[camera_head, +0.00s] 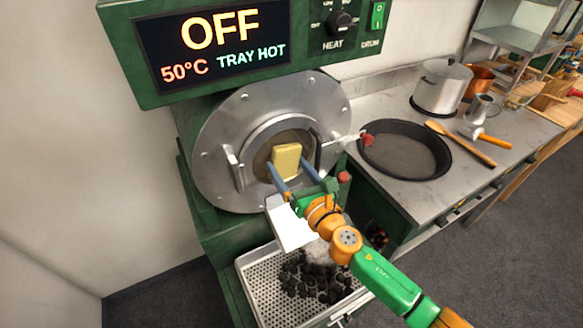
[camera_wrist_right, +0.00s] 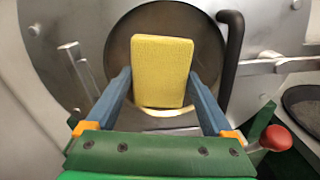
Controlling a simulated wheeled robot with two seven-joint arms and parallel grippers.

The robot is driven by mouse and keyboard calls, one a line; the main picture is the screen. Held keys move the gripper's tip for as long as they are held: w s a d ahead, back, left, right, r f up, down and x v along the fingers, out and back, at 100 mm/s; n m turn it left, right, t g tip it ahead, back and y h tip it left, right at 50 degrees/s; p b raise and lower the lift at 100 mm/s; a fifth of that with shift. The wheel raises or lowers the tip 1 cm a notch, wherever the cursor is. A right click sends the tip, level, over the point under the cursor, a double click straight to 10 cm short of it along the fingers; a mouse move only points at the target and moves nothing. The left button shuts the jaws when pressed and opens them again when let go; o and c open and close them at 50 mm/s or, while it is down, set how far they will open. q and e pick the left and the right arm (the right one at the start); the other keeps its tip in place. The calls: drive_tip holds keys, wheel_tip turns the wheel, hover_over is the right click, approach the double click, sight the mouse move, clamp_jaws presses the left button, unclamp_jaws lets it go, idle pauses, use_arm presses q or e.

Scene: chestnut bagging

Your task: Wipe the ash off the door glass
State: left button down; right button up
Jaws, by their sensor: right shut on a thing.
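A yellow sponge (camera_head: 287,158) is between the blue fingers of my right gripper (camera_head: 288,168), which is shut on it. In the right wrist view the sponge (camera_wrist_right: 161,70) stands upright between the fingertips (camera_wrist_right: 159,76). It is in front of the round door glass (camera_head: 265,151) in the metal roaster door (camera_head: 222,130). The glass looks brownish and dull in the right wrist view (camera_wrist_right: 121,52); the sponge hides its middle. I cannot tell whether the sponge touches the glass. My left gripper is not in view.
A dark handle (camera_wrist_right: 232,60) stands beside the glass. Below is a perforated tray (camera_head: 258,290) with dark chestnuts and grey ash. On the right counter are a black pan (camera_head: 405,150), a pot (camera_head: 441,88) and a wooden spatula (camera_head: 462,143). The display reads OFF, 50°C, TRAY HOT.

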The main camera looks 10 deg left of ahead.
drive_tip(key=shift+s+a+p, duration=0.1)
drive_tip(key=shift+s+a, duration=0.5)
drive_tip(key=shift+a, duration=0.25)
drive_tip(key=shift+s+a+p, duration=0.1)
drive_tip(key=shift+s+a, duration=0.5)
drive_tip(key=shift+a, duration=0.3)
drive_tip(key=shift+s+a+p, duration=0.1)
drive_tip(key=shift+s+a, duration=0.5)
drive_tip(key=shift+a, duration=0.25)
drive_tip(key=shift+s+d, duration=0.15)
drive_tip(key=p, duration=0.2)
approach(258, 168)
drive_tip(key=shift+w, duration=0.2)
drive_tip(key=v, duration=0.3)
